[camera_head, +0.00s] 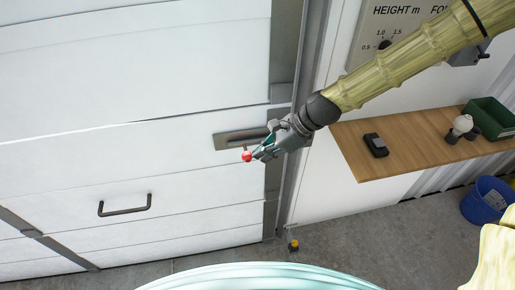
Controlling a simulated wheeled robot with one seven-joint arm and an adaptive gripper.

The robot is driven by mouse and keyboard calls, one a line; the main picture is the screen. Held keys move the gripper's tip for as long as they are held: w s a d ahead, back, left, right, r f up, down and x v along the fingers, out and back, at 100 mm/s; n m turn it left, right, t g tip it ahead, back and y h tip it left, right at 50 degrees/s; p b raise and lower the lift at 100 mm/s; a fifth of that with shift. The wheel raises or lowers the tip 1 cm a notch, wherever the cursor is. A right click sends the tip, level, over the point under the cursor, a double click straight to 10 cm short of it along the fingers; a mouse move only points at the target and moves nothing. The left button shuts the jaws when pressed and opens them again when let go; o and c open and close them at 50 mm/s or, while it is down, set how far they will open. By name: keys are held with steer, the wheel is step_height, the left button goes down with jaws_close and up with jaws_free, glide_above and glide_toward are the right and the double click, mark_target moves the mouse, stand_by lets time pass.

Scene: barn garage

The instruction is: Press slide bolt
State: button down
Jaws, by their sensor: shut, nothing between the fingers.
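The slide bolt (236,139) is a grey metal plate on the right edge of the white panelled door (90,165). A small red knob (247,156) shows just below the plate. My gripper (260,155) is shut and empty, with its fingertips pointing left at the red knob. The fingertips are at or very close to the knob; I cannot tell if they touch it. My gripper and wrist hide the right part of the bolt.
A dark handle (125,206) is lower on the door. To the right, a wooden shelf (415,140) holds a black device (376,145), a white bulb-like item (462,124) and a green bin (491,117). A blue bucket (487,200) stands on the concrete floor.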

stand_by(0.3)
steer(key=d+f+v, duration=0.1)
steer(key=d+v, duration=0.1)
steer(key=v, duration=1.1)
steer(key=shift+f, duration=0.3)
steer(key=shift+s, duration=0.15)
stand_by(0.4)
